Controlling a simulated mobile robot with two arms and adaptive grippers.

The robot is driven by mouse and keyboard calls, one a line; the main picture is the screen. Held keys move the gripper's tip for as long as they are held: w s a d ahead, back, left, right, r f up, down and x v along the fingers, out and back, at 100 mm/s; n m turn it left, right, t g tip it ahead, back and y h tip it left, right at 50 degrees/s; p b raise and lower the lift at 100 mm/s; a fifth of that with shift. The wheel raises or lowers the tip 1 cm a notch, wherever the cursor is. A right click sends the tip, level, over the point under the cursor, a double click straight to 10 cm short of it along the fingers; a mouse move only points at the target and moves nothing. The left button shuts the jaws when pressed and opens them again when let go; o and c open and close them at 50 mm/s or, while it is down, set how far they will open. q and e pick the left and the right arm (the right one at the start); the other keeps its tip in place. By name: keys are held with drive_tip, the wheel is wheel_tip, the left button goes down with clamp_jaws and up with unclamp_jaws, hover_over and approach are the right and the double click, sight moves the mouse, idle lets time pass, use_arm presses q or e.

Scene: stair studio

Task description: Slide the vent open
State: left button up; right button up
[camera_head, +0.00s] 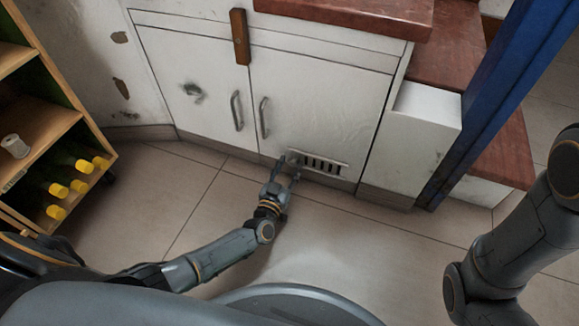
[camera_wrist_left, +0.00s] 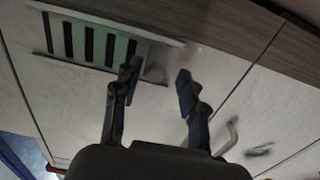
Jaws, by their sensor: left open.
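The vent (camera_head: 322,164) is a pale slotted grille low on the white cabinet door, with several dark slots in a row. It also shows upside down at the upper left of the left wrist view (camera_wrist_left: 88,43). A small pale knob (camera_wrist_left: 155,71) sits at the slider's end beside the slots. My left gripper (camera_head: 286,165) is open at the vent's left end; in the wrist view its two fingertips (camera_wrist_left: 160,76) stand apart on either side of the knob. I cannot tell whether they touch it. My right arm shows at the right edge, but its gripper is out of view.
Two cabinet doors (camera_head: 330,100) carry metal handles (camera_head: 264,117). A wooden shelf (camera_head: 40,120) with yellow-capped bottles (camera_head: 80,186) stands at the left. A blue post (camera_head: 490,100) and red steps (camera_head: 450,50) are at the right. The tiled floor (camera_head: 340,225) before the cabinet is clear.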

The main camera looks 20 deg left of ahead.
use_arm(q)
drive_tip(key=shift+s, duration=0.1)
drive_tip(key=s, duration=0.7)
drive_tip(key=shift+s+a, duration=0.15)
drive_tip(key=shift+s, duration=0.05)
idle(0.3)
